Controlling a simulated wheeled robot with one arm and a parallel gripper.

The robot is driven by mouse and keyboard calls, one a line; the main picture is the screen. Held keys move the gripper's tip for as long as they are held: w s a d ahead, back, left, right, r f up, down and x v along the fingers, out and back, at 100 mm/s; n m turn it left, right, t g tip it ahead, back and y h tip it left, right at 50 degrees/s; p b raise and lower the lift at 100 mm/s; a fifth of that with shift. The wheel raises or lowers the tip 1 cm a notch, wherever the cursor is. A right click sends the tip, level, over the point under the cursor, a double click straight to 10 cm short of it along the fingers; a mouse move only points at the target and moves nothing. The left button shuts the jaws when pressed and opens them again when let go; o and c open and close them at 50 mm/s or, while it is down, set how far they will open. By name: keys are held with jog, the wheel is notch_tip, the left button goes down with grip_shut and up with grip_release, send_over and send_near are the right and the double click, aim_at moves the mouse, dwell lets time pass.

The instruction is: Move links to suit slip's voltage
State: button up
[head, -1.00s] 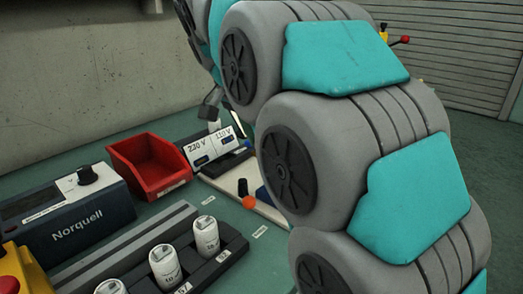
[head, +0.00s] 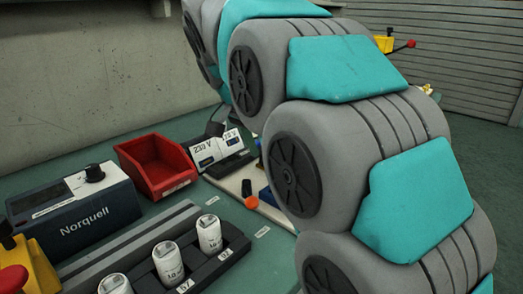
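A white card (head: 206,150) marked 230 V, with a second figure beside it that looks like 110 V, stands upright in a dark holder at mid-bench and shows small link drawings. Right of it is a pale board (head: 232,184) bearing a dark post (head: 246,188), an orange knob (head: 252,202) and a blue part (head: 267,195). My arm hides the board's right side; links and slip cannot be made out. A dark grey part (head: 214,129) shows behind the card. It may be my gripper's tip, but its fingers and anything held cannot be made out.
A red bin (head: 156,165) stands left of the card. A Norquell unit (head: 83,212) with a knob is further left, near a yellow box with a red button (head: 22,268). Several white labelled cylinders (head: 168,262) sit in a dark rack in front.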

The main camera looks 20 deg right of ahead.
jog(key=shift+r, duration=0.1)
jog(key=shift+r, duration=0.2)
jog(key=v, duration=0.7)
jog(key=shift+r, duration=0.1)
